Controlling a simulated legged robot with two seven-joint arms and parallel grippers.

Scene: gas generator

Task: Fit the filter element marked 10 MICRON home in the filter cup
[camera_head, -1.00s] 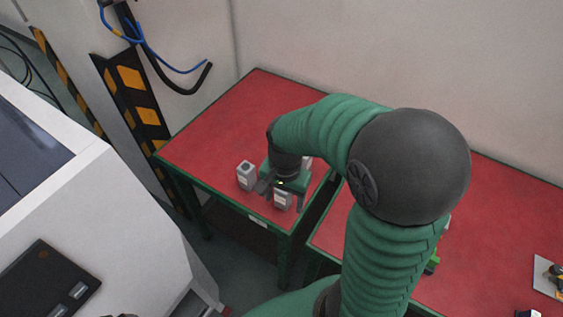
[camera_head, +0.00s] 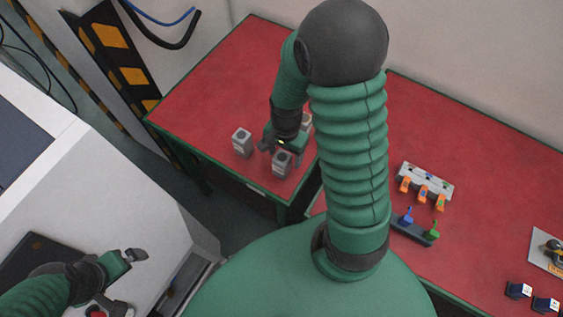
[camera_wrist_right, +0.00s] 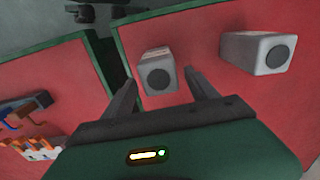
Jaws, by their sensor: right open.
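Grey box-shaped pieces with a dark round spot on top, which look like filter elements, stand on the left red table. One is at the left (camera_head: 242,141), one at the front edge (camera_head: 282,166), and one is partly hidden behind my right gripper (camera_head: 307,121). My right gripper (camera_head: 275,149) is open beside the front piece. In the right wrist view, the open fingers (camera_wrist_right: 163,92) point at one grey piece (camera_wrist_right: 158,72), which lies ahead between them, not clamped. Another stands at the right (camera_wrist_right: 258,52). Markings are unreadable. My left gripper (camera_head: 126,281) looks open and empty. I cannot identify the filter cup.
The right red table (camera_head: 490,190) holds a rack with orange parts (camera_head: 425,182), a stand with blue and green parts (camera_head: 413,230), and dark blue blocks (camera_head: 518,290). A gap separates the tables. A white machine housing (camera_head: 110,190) stands at left.

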